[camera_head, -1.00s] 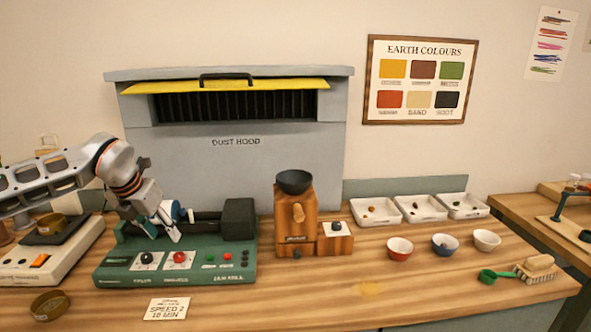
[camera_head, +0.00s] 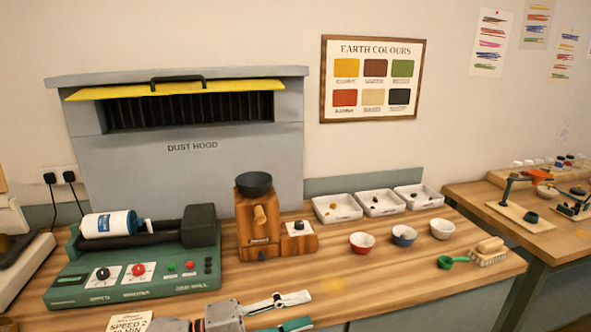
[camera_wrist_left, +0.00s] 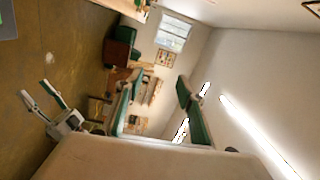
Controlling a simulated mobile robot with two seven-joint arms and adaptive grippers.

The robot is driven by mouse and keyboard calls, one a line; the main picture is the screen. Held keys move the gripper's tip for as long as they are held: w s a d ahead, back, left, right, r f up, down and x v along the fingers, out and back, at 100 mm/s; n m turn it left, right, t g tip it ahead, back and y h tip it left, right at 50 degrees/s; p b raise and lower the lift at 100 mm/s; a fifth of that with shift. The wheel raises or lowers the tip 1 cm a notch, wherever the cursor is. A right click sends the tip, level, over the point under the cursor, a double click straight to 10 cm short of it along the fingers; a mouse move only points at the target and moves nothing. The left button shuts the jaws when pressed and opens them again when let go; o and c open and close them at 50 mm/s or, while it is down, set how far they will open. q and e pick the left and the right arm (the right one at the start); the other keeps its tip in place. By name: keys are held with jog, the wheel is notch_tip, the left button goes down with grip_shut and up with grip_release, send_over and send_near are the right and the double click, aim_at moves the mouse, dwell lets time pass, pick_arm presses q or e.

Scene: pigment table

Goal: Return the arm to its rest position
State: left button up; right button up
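My left gripper (camera_head: 300,311) is low at the bottom of the head view, in front of the worktop. Its two fingers are apart with nothing between them. The left wrist view also shows its fingers (camera_wrist_left: 160,108) spread and empty. My right gripper (camera_wrist_left: 44,98) shows at the left of the left wrist view, its two fingers apart and empty. It is out of the head view. A white and blue jar (camera_head: 108,224) lies on its side on the green jar mill (camera_head: 140,275), clear of the left gripper.
A wooden grinder with a dark bowl (camera_head: 254,183) stands mid-table. A speed card (camera_head: 130,322) lies at the front left.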

pick_arm(q)
jog(key=a+f+n+t+y, duration=1.05)
jog(key=f+n, duration=0.35)
jog(key=n, duration=0.6)
jog(key=s+a+f+n+g+y, duration=0.2)
jog(key=s+a+f, duration=0.3)
jog(key=s+f, duration=0.3)
jog(key=s+a+f+n+g+y, duration=0.3)
jog(key=s+a+f+n, duration=0.2)
jog(key=s+f, duration=0.3)
notch_tip(320, 180, down, 2)
jog(key=shift+s+a+f+n, duration=0.25)
jog(key=shift+s+a+n, duration=0.05)
jog(key=shift+a, duration=0.4)
